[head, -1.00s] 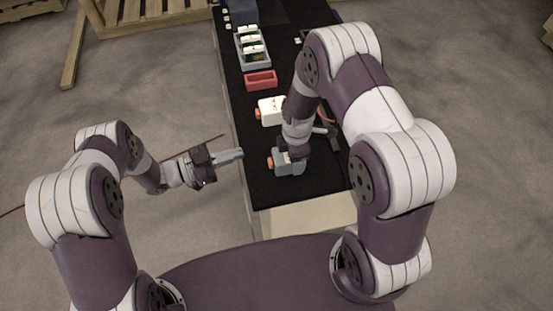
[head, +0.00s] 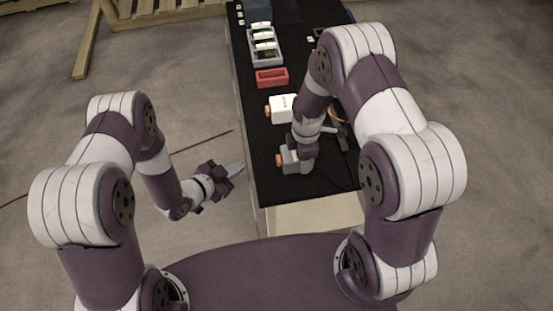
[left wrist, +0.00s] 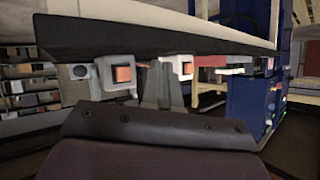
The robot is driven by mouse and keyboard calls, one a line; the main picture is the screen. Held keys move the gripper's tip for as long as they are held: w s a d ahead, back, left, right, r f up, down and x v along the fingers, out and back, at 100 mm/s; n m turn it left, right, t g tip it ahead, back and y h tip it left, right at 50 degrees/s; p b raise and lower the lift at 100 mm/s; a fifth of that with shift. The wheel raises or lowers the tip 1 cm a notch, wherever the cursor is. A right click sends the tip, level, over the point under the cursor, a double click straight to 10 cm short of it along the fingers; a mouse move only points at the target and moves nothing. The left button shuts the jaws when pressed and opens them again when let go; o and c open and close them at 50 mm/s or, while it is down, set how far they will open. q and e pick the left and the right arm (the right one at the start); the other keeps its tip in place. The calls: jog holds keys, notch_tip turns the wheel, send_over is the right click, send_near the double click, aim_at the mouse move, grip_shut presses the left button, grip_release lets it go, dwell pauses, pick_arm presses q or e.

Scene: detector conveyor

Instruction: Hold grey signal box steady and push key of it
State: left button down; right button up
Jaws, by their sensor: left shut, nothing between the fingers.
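The grey signal box (head: 297,163) sits on the black conveyor top near its front end. Its orange key (head: 279,160) faces left. My right gripper (head: 304,156) is down at the box from above; its fingers are hidden, so I cannot tell whether it grips. My left gripper (head: 237,169) is shut and empty, left of the conveyor edge, apart from the key. The left wrist view looks upside down. It shows the grey box (left wrist: 104,82) with its orange key (left wrist: 123,74), left of my left fingers (left wrist: 165,84).
A white box (head: 284,107) with an orange key stands behind the grey one. Further back are a red tray (head: 272,78) and a grey tray (head: 265,48) with several items. The conveyor edge lies between my left gripper and the boxes. Left of it is open floor.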

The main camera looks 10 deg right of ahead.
pick_arm(q)
send_near(276, 160)
jog(key=w+d+f, duration=0.1)
jog(key=w, duration=0.1)
jog(key=w+d+f, duration=0.1)
jog(key=f, duration=0.1)
jog(key=shift+w+d+f, duration=0.15)
jog(key=shift+w+d, duration=0.2)
dwell(1.6)
jog(key=shift+d, duration=0.4)
jog(key=shift+d, duration=0.5)
dwell(0.6)
jog(key=shift+a, duration=1)
jog(key=a, duration=0.5)
